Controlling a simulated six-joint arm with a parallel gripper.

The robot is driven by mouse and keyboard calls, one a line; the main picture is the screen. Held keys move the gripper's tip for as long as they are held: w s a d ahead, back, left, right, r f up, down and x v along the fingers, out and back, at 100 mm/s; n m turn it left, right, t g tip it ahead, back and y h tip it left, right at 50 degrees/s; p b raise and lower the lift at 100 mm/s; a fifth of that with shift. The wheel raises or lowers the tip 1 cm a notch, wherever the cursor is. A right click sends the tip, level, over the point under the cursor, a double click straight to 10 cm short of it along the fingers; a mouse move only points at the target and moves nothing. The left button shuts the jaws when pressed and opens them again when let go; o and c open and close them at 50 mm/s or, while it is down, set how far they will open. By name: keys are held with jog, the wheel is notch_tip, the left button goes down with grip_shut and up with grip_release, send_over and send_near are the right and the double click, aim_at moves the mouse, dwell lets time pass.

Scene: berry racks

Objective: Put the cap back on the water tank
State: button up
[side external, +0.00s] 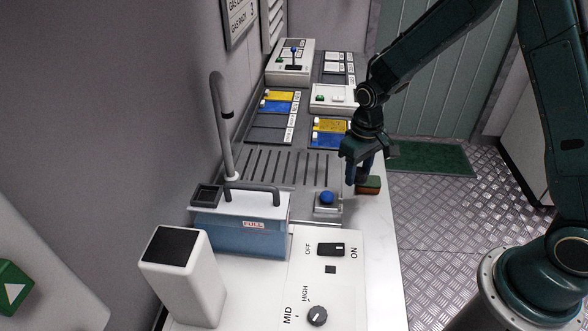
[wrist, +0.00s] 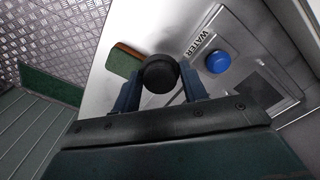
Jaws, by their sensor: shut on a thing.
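My gripper (wrist: 160,78) is shut on a round black cap (wrist: 158,72), which sits between the two blue fingers in the wrist view. In the side view my gripper (side external: 354,176) points down over the right edge of the counter, right of the blue button; the cap cannot be made out there. A blue tank (side external: 250,238) with a white top, a dark handle and a FULL label stands to the left, apart from my gripper. A dark square opening or fitting (side external: 207,194) is at its back left corner.
A blue button (side external: 327,198) sits by the WATER label (wrist: 201,38). A green and brown sponge-like block (side external: 370,185) lies close beside my gripper. A grey upright pipe (side external: 224,130) rises behind the tank. A white box (side external: 183,275) and a switch panel (side external: 330,285) stand in front.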

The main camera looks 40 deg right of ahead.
jog(key=shift+w, duration=0.1)
jog(key=shift+w+a+r, duration=0.25)
jog(key=shift+w, duration=0.25)
jog(key=w+a+r+n, duration=0.9)
jog(key=w+a+r, duration=0.6)
jog(key=r, duration=0.4)
jog(key=s+a+r+n, duration=0.2)
jog(key=s+a+r, duration=0.3)
jog(key=a, duration=0.4)
jog(key=s+a+r+n, duration=0.3)
jog(key=s+a+r, duration=0.3)
jog(key=a+r, duration=0.2)
jog(key=shift+a, duration=1)
jog(key=shift+w+f, duration=0.1)
jog(key=shift+f, duration=7.7)
